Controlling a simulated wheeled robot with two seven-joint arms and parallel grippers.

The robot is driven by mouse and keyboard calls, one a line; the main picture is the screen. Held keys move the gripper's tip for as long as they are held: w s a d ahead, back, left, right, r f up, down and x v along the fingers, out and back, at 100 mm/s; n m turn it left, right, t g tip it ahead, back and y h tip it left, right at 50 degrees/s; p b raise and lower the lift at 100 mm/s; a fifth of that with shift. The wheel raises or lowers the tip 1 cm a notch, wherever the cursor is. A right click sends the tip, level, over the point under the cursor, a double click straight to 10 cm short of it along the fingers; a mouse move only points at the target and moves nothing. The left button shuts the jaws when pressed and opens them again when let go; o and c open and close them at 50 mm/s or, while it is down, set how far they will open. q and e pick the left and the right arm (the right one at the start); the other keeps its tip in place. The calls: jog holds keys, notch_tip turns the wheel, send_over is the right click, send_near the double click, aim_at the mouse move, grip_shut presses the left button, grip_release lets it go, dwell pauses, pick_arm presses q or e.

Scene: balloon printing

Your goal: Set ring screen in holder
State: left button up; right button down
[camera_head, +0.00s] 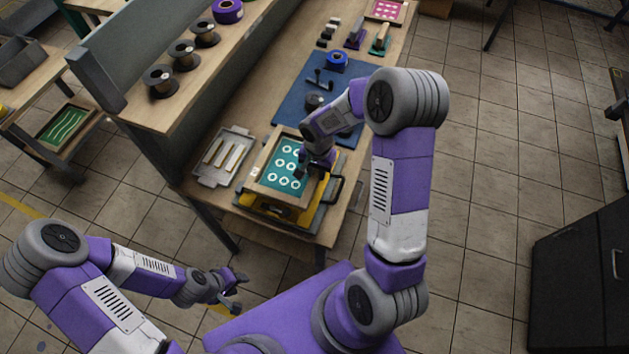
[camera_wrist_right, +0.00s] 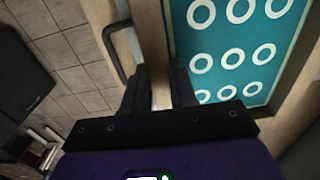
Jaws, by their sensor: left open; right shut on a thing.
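The ring screen (camera_head: 283,165) is a wooden frame with teal mesh and several white rings. It lies over the yellow holder (camera_head: 262,208) at the near end of the bench. My right gripper (camera_head: 309,172) is shut on the screen's right frame edge; in the right wrist view, the fingers (camera_wrist_right: 160,88) straddle the wooden bar beside the teal ring screen (camera_wrist_right: 232,50). Whether the frame sits flush in the holder cannot be told. My left gripper (camera_head: 232,292) is open and empty, low at the left, away from the bench.
A grey tray with pale strips (camera_head: 222,157) stands left of the screen. A blue mat (camera_head: 290,105) with dark tools lies behind it, with blue tape (camera_head: 337,61) farther back. A black handle (camera_head: 334,188) stands right of the holder. Spools line the shelf.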

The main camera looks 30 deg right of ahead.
notch_tip(320, 180, down, 5)
jog(key=b, duration=0.2)
jog(key=shift+b, duration=0.35)
jog(key=shift+w+r, duration=0.1)
jog(key=shift+f+b, duration=0.6)
jog(key=shift+b, duration=0.1)
jog(key=c, duration=0.9)
grip_release()
